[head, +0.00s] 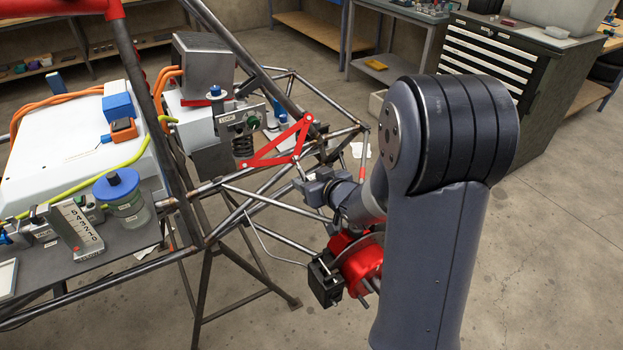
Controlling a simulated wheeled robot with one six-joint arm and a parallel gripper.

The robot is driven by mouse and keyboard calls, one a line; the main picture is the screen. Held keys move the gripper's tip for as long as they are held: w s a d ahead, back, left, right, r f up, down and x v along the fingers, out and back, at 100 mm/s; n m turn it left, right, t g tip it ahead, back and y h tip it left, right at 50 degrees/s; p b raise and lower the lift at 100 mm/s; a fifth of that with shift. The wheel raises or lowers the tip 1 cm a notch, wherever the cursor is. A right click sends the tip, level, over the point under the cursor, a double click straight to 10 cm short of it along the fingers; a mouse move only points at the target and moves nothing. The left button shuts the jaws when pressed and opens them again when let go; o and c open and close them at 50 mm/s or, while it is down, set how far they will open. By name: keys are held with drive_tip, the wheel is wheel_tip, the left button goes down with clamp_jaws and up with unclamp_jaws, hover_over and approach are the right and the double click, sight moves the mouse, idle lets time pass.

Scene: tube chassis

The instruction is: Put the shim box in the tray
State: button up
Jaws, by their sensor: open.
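A small upright light-grey box (77,231) with a column of dark marks and a label at its foot looks like the shim box. It stands at the left on a dark grey flat surface (125,248) within the tube frame. I cannot tell for sure which thing is the tray; a pale flat piece with a rim (8,279) is cut off by the left edge. My gripper (304,184) is at the end of my arm, right of centre, beside the chassis tubes and below the red wishbone. It is open, small in view, and well apart from the box.
A jar with a blue lid (122,195) stands right of the box. A large white case (75,140) with orange cables lies behind. Chassis tubes (190,215) and a red wishbone (280,148) lie between my gripper and the box. A red hub (360,262) sits below my wrist.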

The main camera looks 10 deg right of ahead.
drive_tip(key=shift+r, duration=0.1)
drive_tip(key=shift+s+r, duration=0.2)
drive_tip(key=shift+p+v, duration=1.1)
drive_tip(key=shift+v, duration=4.7)
